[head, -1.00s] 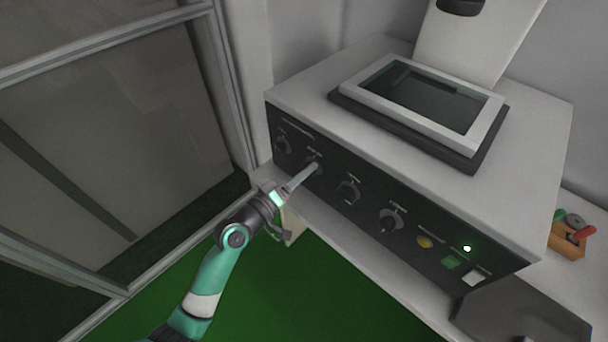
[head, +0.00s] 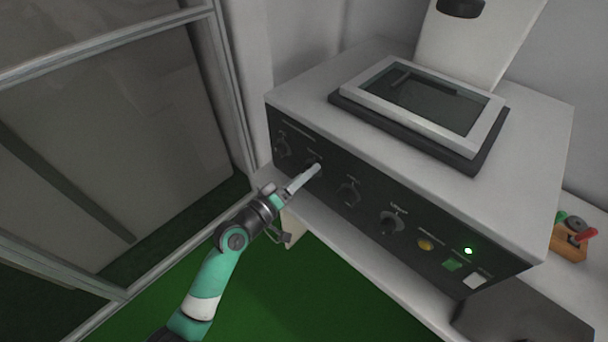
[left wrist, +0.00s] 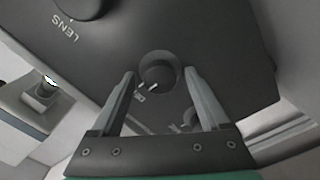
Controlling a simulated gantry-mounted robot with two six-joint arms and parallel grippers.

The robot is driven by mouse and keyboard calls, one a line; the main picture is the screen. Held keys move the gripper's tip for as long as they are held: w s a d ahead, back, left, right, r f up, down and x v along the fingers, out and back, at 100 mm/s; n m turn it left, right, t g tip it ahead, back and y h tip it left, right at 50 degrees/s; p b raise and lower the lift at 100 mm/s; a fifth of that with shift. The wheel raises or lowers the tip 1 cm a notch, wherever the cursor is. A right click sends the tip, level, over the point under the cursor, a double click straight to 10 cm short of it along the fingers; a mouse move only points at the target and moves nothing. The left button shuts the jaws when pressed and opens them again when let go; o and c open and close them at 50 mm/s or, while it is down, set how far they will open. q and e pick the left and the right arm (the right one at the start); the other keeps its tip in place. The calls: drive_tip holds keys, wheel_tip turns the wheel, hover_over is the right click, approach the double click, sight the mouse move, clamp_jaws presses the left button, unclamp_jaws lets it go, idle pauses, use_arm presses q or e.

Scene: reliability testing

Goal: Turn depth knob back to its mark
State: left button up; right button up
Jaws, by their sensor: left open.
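A dark round knob (left wrist: 158,72) with a white pointer line shows in the left wrist view on the black front panel, between my fingertips. My left gripper (left wrist: 160,78) is open, one finger on each side of this knob; contact is not clear. In the head view my left gripper (head: 314,168) is at the second knob from the left, mostly hiding it. My right gripper is not in view.
Other knobs sit along the panel, including one on the left (head: 283,148) and two to the right (head: 347,193) (head: 390,222). A yellow button (head: 425,243), green light (head: 468,251) and screen (head: 425,95) belong to the same machine. An orange-brown tool holder (head: 570,242) stands at right.

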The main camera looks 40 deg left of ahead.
use_arm(q)
drive_tip(key=shift+s, duration=0.1)
drive_tip(key=s+p, duration=0.1)
drive_tip(key=s, duration=1)
drive_tip(key=shift+s+d, duration=0.25)
